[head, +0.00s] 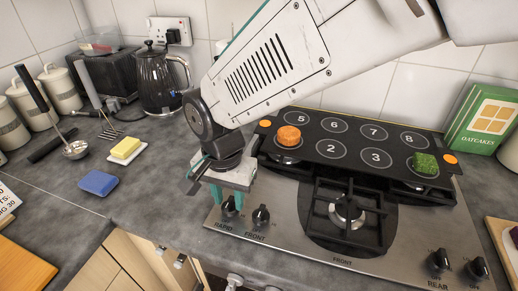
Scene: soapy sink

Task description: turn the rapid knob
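The rapid knob (229,208) is a black knob at the left end of the hob's steel front strip, with RAPID printed below it. My gripper (230,199) points down over it, with its two teal fingertips apart, one on each side of the knob's upper part. A gap seems to show between the fingers and the knob, but contact cannot be made out for certain. The front knob (261,216) stands just to the right, beside the right fingertip. My arm comes in from the upper right and hides part of the hob's back left.
A black numbered board (350,147) lies over the back of the hob with an orange piece (289,136) and a green piece (425,163) on it. A pan support (347,212) and two rear knobs (457,265) lie to the right. A blue sponge (97,183) lies left on open worktop.

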